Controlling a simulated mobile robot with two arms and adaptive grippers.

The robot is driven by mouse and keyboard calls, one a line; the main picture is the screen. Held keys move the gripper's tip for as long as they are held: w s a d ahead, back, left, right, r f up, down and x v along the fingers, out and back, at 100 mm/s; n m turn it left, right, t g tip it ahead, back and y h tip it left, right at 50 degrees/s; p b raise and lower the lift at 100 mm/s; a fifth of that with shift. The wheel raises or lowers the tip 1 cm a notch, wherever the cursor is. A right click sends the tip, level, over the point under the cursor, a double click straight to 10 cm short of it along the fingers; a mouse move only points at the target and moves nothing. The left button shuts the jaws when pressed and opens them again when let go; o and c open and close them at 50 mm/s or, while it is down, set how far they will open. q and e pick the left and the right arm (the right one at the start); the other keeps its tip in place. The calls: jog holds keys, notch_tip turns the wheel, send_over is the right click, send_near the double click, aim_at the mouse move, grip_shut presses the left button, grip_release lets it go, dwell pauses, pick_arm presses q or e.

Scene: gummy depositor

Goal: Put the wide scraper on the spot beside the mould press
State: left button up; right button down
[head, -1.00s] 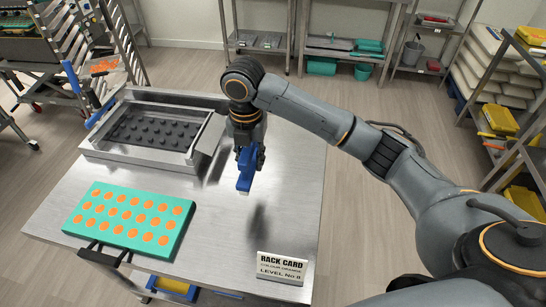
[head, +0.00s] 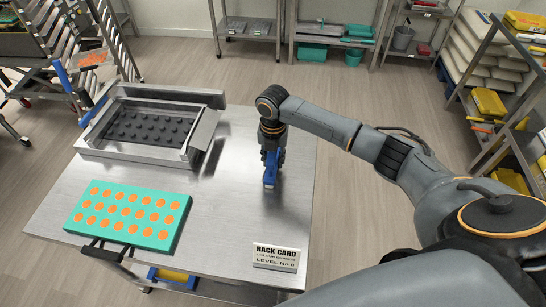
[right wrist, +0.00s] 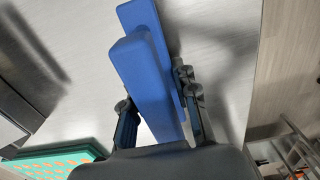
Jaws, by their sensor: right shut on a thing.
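The blue scraper (head: 270,173) is in my right gripper (head: 271,158), held upright over the right part of the steel table. Its lower end is at or just above the tabletop; I cannot tell if it touches. In the right wrist view the scraper (right wrist: 146,80) lies between the two fingers of my right gripper (right wrist: 158,103), which is shut on it. The mould press (head: 205,130), a steel frame around a dark studded plate, stands at the table's back left, apart from the scraper. My left gripper is not in view.
A teal mould with orange gummies (head: 128,215) lies at the table's front left. A rack card (head: 276,257) stands at the front right. The steel tabletop (head: 225,215) between them is bare. Racks and shelves stand around the table.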

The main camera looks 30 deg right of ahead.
jog(key=c, duration=1.5)
grip_release()
jog(key=shift+f, duration=0.15)
jog(key=o, duration=0.4)
jog(key=shift+o, duration=0.4)
pick_arm(q)
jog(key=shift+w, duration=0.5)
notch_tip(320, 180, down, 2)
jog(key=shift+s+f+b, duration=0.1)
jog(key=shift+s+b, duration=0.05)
jog(key=shift+b, duration=1)
pick_arm(e)
notch_tip(320, 180, up, 12)
jog(key=shift+r, duration=0.25)
jog(key=shift+f, duration=0.1)
